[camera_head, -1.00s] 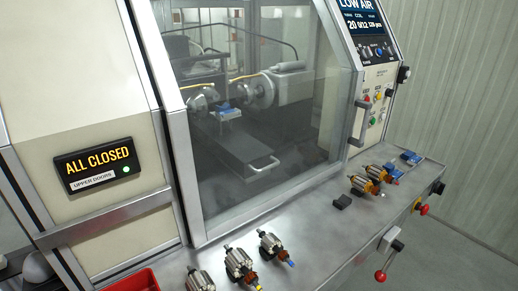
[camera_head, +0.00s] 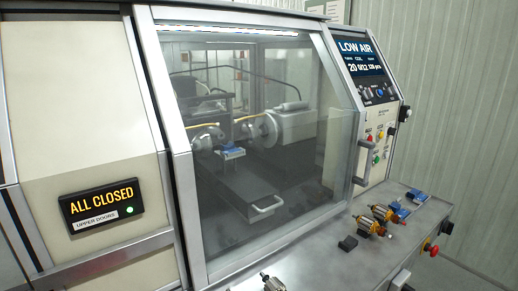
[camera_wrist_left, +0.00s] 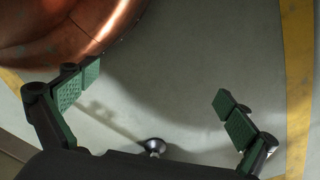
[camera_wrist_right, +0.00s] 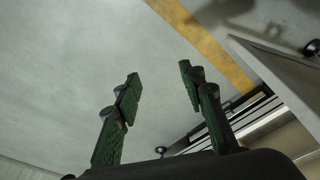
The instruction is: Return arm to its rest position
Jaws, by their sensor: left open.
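My left gripper (camera_wrist_left: 157,88) shows in the left wrist view with its two green-padded fingers wide apart and nothing between them. It is above a grey floor, beside a large copper-coloured round object (camera_wrist_left: 65,28). My right gripper (camera_wrist_right: 161,87) shows in the right wrist view. Its fingers are apart and only bare floor shows between them. Neither arm is in the head view, so their full pose is hidden.
The winding machine's window door (camera_head: 265,150) is shut. A sign (camera_head: 101,207) reads "ALL CLOSED" with a green light. The screen (camera_head: 359,55) reads "LOW AIR". A metal edge (camera_wrist_right: 270,65) is right of my right gripper.

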